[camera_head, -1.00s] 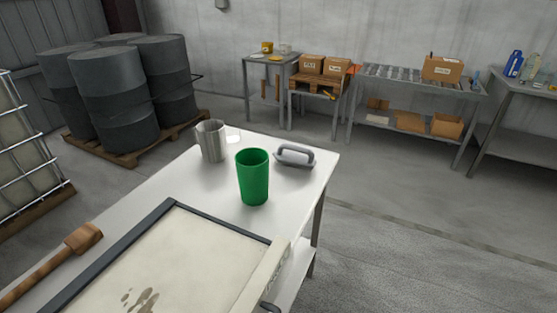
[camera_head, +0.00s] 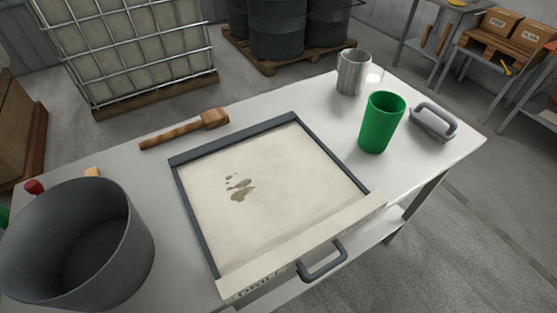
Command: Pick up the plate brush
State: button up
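A brown wooden tool (camera_head: 185,129) with a long handle and a wider block at its right end lies on the white table, behind the framed plate. A grey tool (camera_head: 433,121) with a loop handle on top lies at the table's far right. I cannot tell for certain which of these is the plate brush; no bristles show clearly on either. The framed plate (camera_head: 305,170) is cream with brown stains, a dark frame and a pale front bar with a grey handle. My gripper is not in view.
A large grey pot (camera_head: 130,240) stands at the table's left end. A green cup (camera_head: 381,122) and a metal jug (camera_head: 353,72) stand at the right. The white table top (camera_head: 260,114) is clear around the wooden tool. A caged tank (camera_head: 125,45) stands behind.

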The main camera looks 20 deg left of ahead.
aim_at(431, 123)
jog(key=l+z, duration=0.1)
jog(key=z, duration=0.35)
jog(key=i+z, duration=0.15)
jog(key=z, duration=0.8)
jog(key=i, duration=3.75)
jog(key=i+u, duration=0.2)
jog(key=i, duration=0.25)
jog(key=i+l+u, duration=0.15)
jog(key=i, duration=0.3)
jog(key=i+l+u, duration=0.2)
jog(key=i, duration=0.25)
jog(key=u, duration=2.05)
